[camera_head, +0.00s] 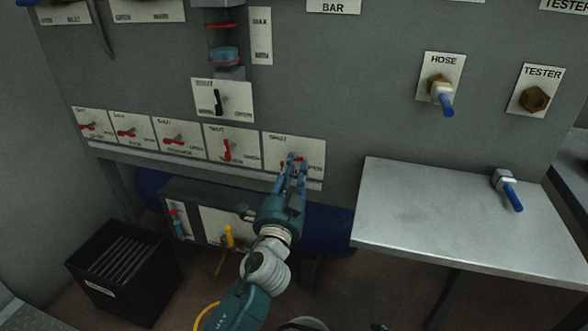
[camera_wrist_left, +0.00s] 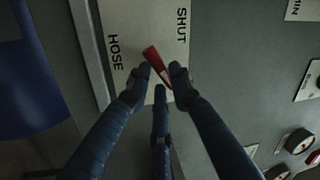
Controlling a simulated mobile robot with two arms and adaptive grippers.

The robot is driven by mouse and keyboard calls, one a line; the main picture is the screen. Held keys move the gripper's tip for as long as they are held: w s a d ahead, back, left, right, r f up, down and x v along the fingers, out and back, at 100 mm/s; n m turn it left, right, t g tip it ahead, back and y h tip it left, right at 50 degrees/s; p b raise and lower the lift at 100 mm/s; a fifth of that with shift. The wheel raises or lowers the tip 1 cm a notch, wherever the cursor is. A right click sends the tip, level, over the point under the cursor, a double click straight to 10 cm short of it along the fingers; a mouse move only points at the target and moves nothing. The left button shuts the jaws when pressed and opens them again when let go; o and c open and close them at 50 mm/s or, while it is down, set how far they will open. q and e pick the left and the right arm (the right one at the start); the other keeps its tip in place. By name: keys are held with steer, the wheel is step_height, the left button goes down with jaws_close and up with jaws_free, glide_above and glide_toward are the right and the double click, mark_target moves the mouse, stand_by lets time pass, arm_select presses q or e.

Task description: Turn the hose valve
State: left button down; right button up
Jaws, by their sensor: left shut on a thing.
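The hose valve is a red lever on a white label plate (camera_head: 312,150) at the right end of the lower row of valves. In the left wrist view its red lever (camera_wrist_left: 154,61) shows on a plate (camera_wrist_left: 128,22) marked HOSE and SHUT. My left gripper (camera_head: 293,165) reaches up to it from below in the head view. Its blue fingers (camera_wrist_left: 156,86) are closed around the lever in the wrist view. The lever's lower part is hidden between the fingers. My right gripper is not in view.
Several other plates with red levers (camera_head: 227,149) run to the left in the same row. A black-handled valve (camera_head: 218,102) sits above. A metal table (camera_head: 460,215) with a blue-handled fitting (camera_head: 508,190) stands at the right. A black bin (camera_head: 125,271) is at lower left.

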arm_select(q)
steer(key=shift+f+m+h, duration=0.25)
steer(key=shift+m+h, duration=0.05)
steer(key=shift+m, duration=0.8)
steer(key=shift+a+f+m+h, duration=0.15)
steer(key=shift+m+h, duration=0.2)
steer(key=shift+m, duration=0.9)
steer(key=shift+f+m+h, duration=0.1)
steer(key=shift+m+h, duration=0.25)
steer(key=shift+m, duration=0.9)
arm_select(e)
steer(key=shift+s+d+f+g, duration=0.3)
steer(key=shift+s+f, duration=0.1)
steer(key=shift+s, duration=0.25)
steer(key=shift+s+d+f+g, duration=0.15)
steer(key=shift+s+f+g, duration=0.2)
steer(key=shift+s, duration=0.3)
arm_select(q)
steer(key=c, duration=1.6)
jaws_free()
steer(key=shift+o, duration=0.3)
steer(key=shift+p, duration=0.3)
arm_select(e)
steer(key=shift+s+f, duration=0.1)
